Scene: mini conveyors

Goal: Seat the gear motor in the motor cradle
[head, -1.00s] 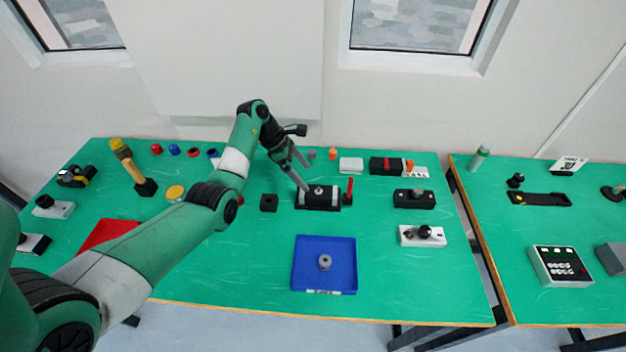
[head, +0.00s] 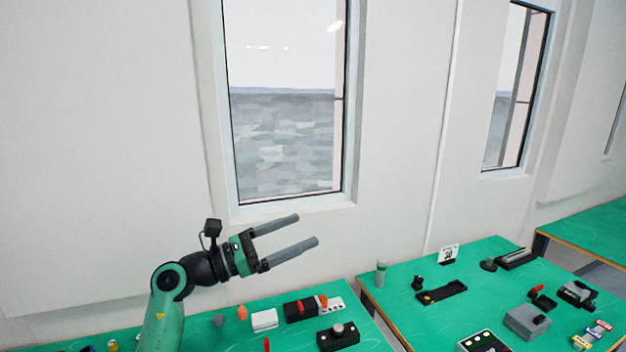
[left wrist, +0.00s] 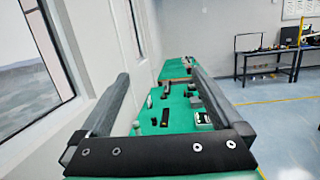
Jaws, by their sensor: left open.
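My left gripper (head: 308,230) is raised well above the green table, in front of the wall and below the window. Its two grey fingers are apart with nothing between them. The left wrist view also shows the open fingers (left wrist: 158,80), with tables far beyond them. The gear motor and the motor cradle cannot be made out now; the middle of the near table is below the head view's edge. Only a red lever tip (head: 266,343) shows there, like the one beside the black block seen earlier. My right gripper is not in view.
At the near table's back stand an orange piece (head: 242,313), a white box (head: 265,320), a black and red block (head: 300,309) and a black fixture (head: 338,339). The right table holds a cylinder (head: 381,272), a black tray (head: 441,293) and a grey box (head: 527,322).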

